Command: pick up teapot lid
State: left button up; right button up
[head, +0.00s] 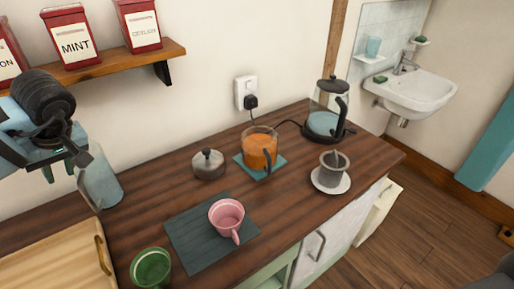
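The teapot lid (208,165), a round grey lid with a dark knob on top, lies on the wooden counter. The glass teapot (259,150) holds orange tea and stands just right of the lid on a teal mat (262,172). Its top looks uncovered. My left gripper (64,164) is at the left edge of the view, high over the counter and well left of the lid. Its dark fingers look apart, with nothing seen between them. My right gripper is not in view.
A pink cup (226,214) on a dark mat (184,237), a green cup (151,268) and a wooden tray (50,265) are nearer. A kettle (324,122) and a strainer (333,163) on a saucer stand right. A shelf (110,67) hangs above.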

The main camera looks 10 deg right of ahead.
aim_at(208, 164)
jog(key=i+l+z, duration=0.1)
jog(key=l, duration=0.3)
jog(key=i+l+z, duration=0.1)
jog(key=l, duration=0.3)
jog(key=i+l+z, duration=0.1)
jog(key=l, duration=0.3)
jog(key=i, duration=0.1)
